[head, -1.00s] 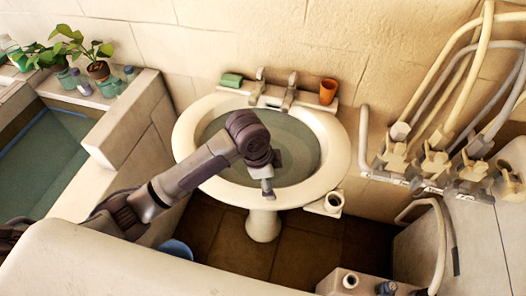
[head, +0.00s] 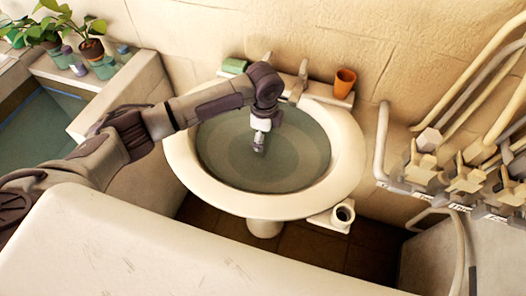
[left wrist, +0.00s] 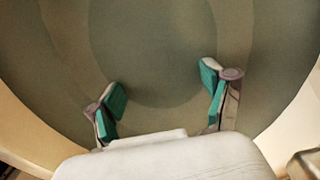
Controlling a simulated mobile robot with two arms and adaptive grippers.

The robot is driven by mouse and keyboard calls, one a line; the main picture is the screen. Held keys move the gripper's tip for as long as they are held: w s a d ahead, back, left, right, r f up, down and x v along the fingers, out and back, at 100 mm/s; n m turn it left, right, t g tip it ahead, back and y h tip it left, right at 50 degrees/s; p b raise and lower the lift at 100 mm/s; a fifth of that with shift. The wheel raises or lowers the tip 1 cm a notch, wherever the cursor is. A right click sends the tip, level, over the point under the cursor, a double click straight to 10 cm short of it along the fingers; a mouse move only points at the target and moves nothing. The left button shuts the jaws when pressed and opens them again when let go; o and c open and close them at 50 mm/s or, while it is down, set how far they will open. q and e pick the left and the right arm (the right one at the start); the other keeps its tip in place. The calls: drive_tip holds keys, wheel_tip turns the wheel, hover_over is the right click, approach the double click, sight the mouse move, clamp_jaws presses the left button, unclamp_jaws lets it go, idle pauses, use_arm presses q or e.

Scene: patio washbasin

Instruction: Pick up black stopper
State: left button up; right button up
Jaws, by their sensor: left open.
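I cannot make out a black stopper in either current view. My left gripper (head: 258,143) hangs over the washbasin (head: 345,172), pointing down toward the dull green basin interior (head: 285,165). In the left wrist view, the two teal-padded fingers of my left gripper (left wrist: 162,88) stand wide apart with nothing between them. Behind them is the basin interior (left wrist: 160,45) with faint round bands. Whether the fingers touch the basin surface is hard to tell. My right gripper does not show.
Taps (head: 300,82), an orange cup (head: 345,83) and a green block (head: 234,66) stand along the basin's back. Pipes and valves (head: 425,165) crowd the right wall. Potted plants (head: 91,49) stand at the upper left. A pale ledge (head: 200,255) runs across the front.

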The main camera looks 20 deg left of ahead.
use_arm(q)
drive_tip(key=shift+f, duration=0.35)
drive_tip(key=shift+s+f+p, duration=0.3)
drive_tip(key=shift+f, duration=0.4)
wheel_tip(320, 180, down, 3)
drive_tip(key=shift+s+a+f, duration=0.1)
drive_tip(key=shift+s+f, duration=0.05)
drive_tip(key=shift+f, duration=0.25)
drive_tip(key=shift+c, duration=0.8)
drive_tip(key=c, duration=1.1)
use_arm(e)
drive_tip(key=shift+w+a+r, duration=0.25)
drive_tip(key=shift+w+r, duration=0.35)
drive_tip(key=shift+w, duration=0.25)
